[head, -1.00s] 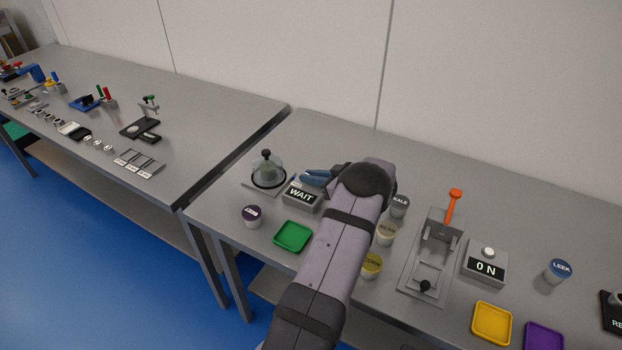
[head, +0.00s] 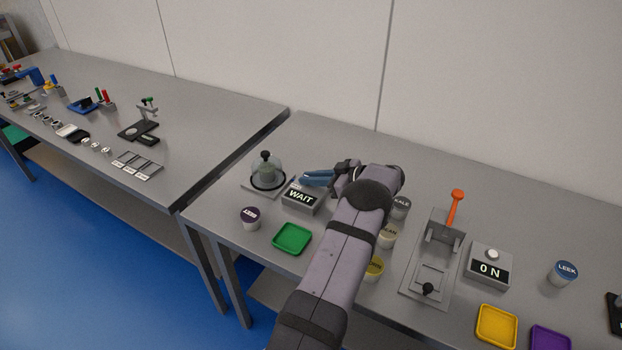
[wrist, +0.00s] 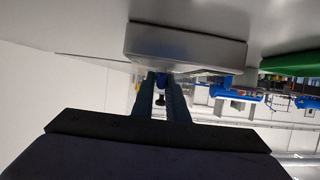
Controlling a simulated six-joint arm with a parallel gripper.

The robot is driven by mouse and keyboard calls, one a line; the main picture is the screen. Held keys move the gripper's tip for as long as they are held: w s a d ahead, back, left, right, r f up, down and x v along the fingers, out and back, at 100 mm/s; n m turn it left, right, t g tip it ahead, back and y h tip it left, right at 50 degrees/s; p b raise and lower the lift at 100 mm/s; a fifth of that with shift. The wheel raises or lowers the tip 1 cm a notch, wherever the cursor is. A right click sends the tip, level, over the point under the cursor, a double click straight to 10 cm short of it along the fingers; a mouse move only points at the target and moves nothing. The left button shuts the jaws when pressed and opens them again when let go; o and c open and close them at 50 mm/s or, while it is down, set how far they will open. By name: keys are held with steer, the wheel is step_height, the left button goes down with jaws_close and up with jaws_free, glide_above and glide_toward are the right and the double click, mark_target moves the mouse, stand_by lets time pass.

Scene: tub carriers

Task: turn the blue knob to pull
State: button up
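The grey box with the white word WAIT (head: 301,197) on its dark display stands on the near table. My gripper (head: 312,180) reaches over its top from the right, blue fingers pointing left. In the wrist view the box (wrist: 187,45) hangs upside down in the picture, just beyond my gripper (wrist: 161,84). A small blue piece (wrist: 162,80), probably the knob, shows between the fingertips. A narrow gap shows between the fingers; whether they press on the blue piece is unclear. In the head view the fingers hide the knob, and its marks cannot be read.
A glass dome (head: 267,171) stands behind left of the box. Several tubs stand right of my arm, then an orange lever (head: 456,207) and an ON box (head: 489,262).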

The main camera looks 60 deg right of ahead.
steer(key=o, duration=0.4)
steer(key=shift+w+r, duration=0.1)
steer(key=shift+b+v, duration=1.15)
steer(key=shift+v, duration=2.6)
